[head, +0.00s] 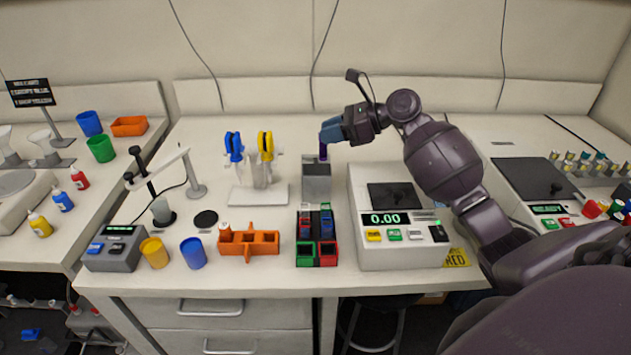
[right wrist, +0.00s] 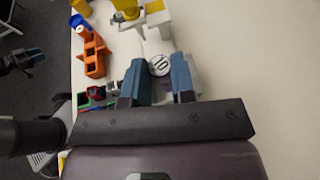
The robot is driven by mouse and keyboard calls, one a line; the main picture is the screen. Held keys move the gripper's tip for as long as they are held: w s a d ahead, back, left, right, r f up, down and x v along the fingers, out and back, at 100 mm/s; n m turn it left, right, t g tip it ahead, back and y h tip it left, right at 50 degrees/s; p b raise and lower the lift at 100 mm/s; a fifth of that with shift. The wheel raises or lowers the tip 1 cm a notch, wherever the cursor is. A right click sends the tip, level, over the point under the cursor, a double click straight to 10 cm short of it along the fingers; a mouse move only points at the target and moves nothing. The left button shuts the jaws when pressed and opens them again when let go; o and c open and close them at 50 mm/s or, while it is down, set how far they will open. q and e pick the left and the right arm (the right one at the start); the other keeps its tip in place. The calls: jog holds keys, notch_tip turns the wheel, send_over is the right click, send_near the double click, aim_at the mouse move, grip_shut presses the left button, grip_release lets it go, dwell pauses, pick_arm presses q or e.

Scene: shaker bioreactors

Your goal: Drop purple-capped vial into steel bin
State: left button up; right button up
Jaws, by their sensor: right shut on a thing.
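My right gripper (head: 328,134) reaches in from the right and is shut on the purple-capped vial (head: 323,152). The vial hangs upright below the blue fingertips, directly above the open steel bin (head: 317,186). The bin is a grey box standing between the pipette stand and the balance. In the right wrist view, a round pale top with dark marks (right wrist: 160,65) sits between the fingers of the right gripper (right wrist: 159,78). The bin is mostly hidden there. My left gripper (right wrist: 36,53) shows small at the left edge of the right wrist view, away from the bench; its opening is unclear.
The pipette stand (head: 258,193) with blue and yellow pipettes is left of the bin. The balance (head: 400,245), reading 0.00, is to the right. A rack of coloured compartments (head: 306,254) stands in front, with an orange holder (head: 262,244) beside it.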

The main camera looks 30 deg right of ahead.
jog(key=o, duration=1)
jog(key=shift+c, duration=0.2)
jog(key=p+v, duration=0.1)
jog(key=v, duration=0.9)
jog(key=shift+s+d, duration=0.25)
jog(key=shift+d, duration=0.1)
